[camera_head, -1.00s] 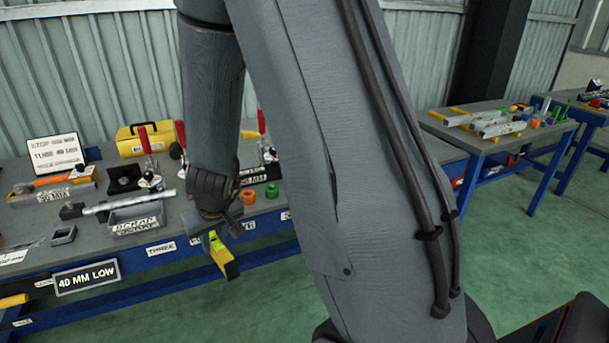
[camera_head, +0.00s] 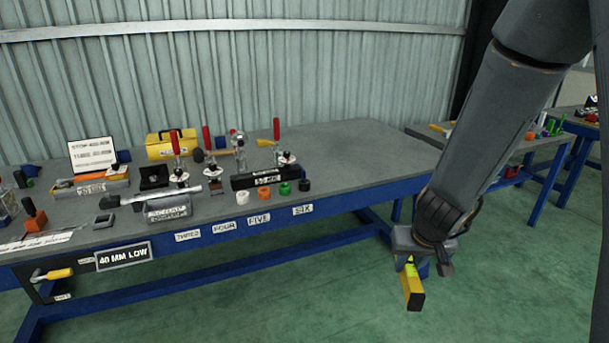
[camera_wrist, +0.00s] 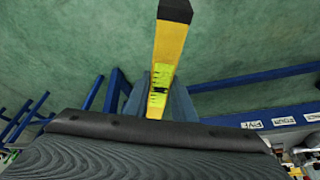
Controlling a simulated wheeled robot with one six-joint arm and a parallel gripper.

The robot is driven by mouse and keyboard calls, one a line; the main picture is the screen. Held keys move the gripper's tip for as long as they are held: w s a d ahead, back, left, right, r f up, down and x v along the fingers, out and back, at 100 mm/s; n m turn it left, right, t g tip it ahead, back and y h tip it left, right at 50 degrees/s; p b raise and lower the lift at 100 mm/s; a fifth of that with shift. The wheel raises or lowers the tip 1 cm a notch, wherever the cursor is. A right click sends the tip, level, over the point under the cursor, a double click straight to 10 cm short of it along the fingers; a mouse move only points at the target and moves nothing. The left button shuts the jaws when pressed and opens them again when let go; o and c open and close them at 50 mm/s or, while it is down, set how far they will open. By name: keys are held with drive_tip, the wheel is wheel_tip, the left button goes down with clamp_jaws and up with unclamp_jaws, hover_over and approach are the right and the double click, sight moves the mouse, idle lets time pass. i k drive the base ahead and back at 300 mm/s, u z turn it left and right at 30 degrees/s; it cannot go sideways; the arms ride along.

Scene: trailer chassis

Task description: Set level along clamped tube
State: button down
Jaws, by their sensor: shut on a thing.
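My gripper (camera_head: 411,262) is shut on the yellow level (camera_head: 413,290), which hangs down below it at the right, in front of the bench and over the green floor. In the wrist view the level (camera_wrist: 168,50) sticks out from between the jaws (camera_wrist: 158,95). It has a black end cap and a green vial close to the jaws. A silver tube (camera_head: 152,197) lies on the bench at left, near the red-handled toggle clamps (camera_head: 178,160). Whether a clamp grips the tube is too small to tell.
The grey bench (camera_head: 345,150) has clear top at its right end. A scrap tray (camera_head: 168,210), a dark block (camera_head: 255,179), coloured rings (camera_head: 264,192) and a yellow toolbox (camera_head: 170,143) stand on it. A second table (camera_head: 500,150) stands at right.

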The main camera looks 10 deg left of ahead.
sight(254, 174)
drive_tip(key=u, duration=0.75)
drive_tip(key=i, duration=0.85)
drive_tip(key=u, duration=0.2)
